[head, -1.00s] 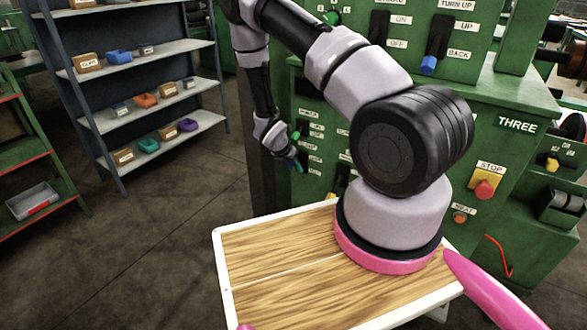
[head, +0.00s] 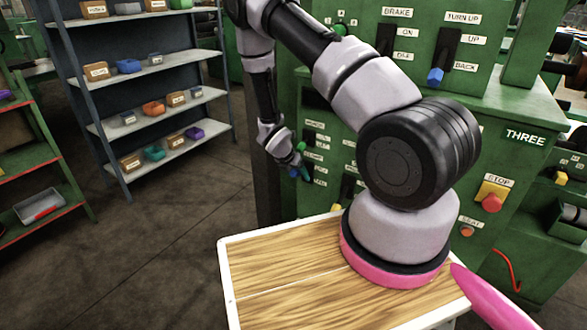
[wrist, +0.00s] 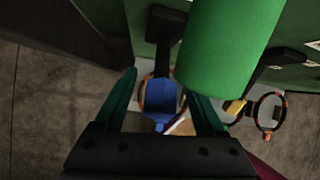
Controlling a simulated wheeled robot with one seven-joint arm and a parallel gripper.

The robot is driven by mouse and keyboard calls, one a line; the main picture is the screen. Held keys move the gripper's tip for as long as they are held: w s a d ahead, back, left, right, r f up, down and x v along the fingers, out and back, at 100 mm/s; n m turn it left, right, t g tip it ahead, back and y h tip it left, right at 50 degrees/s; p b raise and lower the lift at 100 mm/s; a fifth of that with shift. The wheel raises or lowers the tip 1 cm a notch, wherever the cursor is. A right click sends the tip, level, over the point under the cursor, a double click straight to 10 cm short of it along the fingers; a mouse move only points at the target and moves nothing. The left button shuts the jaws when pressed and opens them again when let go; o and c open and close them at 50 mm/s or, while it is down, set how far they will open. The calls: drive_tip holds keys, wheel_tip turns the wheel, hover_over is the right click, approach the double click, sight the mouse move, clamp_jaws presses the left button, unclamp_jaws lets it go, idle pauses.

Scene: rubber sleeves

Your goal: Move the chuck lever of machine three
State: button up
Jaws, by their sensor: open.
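Machine three (head: 515,105) is a green cabinet marked THREE, with several labelled black levers. My gripper (head: 300,165) is at the left part of its front panel, where the labels are too small to read surely. In the wrist view my gripper (wrist: 162,82) is open. A blue knob (wrist: 161,100) on a black lever shows between the two fingers, apparently with no grip on it. A large green cylinder (wrist: 225,45) is very close, beside the right finger. I cannot tell which of these is the chuck lever.
A yellow knob (wrist: 236,108) is right of the fingers. A blue-tipped lever (head: 436,76) is by TURN UP and BACK. A red stop button (head: 491,203) is on the right. A grey shelf (head: 126,180) with boxes stands left; floor (head: 165,240) before it is clear.

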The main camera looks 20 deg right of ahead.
drive_tip(key=v, duration=0.9)
drive_tip(key=shift+f, duration=0.1)
drive_tip(key=shift+w, duration=0.1)
drive_tip(key=s+d+r+m+y, duration=0.1)
drive_tip(key=s+d+r+m, duration=0.1)
drive_tip(key=r+m, duration=0.85)
drive_tip(key=s+d+r+m, duration=0.25)
drive_tip(key=r+m, duration=0.25)
drive_tip(key=r, duration=1.1)
drive_tip(key=s+a+r+m+t+y, duration=0.2)
drive_tip(key=s+a+r+m+y, duration=0.1)
drive_tip(key=s+r+m, duration=0.5)
drive_tip(key=s+a+r+m+t+y, duration=0.2)
drive_tip(key=s+r+m+y, duration=0.1)
drive_tip(key=s+r+m, duration=0.4)
drive_tip(key=s+r, duration=0.3)
drive_tip(key=s, duration=0.2)
drive_tip(key=shift+s+a+r+m, duration=0.15)
drive_tip(key=shift+a+r+m, duration=0.2)
drive_tip(key=shift+a, duration=0.05)
